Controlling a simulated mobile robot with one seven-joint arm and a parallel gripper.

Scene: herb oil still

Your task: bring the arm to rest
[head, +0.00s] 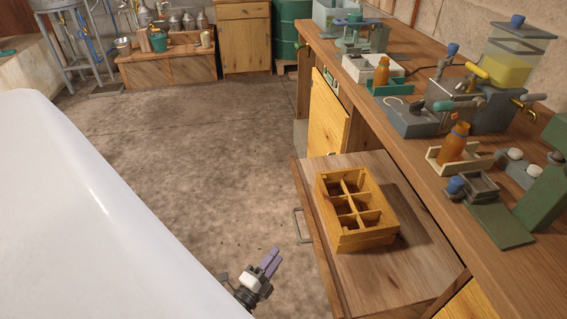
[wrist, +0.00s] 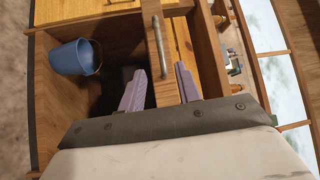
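My gripper (head: 271,260) is low over the floor in the head view, to the left of the open drawer. In the wrist view its two lilac fingers (wrist: 161,85) stand apart with nothing held between them. The drawer's front edge, with its metal handle (wrist: 158,45), shows beyond and between the fingers there. In the head view the handle (head: 299,225) lies up and to the right of my gripper, with a visible gap. Most of my arm is out of sight.
The open drawer (head: 425,262) juts from the workbench (head: 405,135) and bears a wooden divided crate (head: 365,239) with empty compartments. Amber bottles (head: 381,73) and apparatus stand on the bench. A blue bucket (wrist: 75,57) shows in the wrist view. The floor (head: 200,130) is clear.

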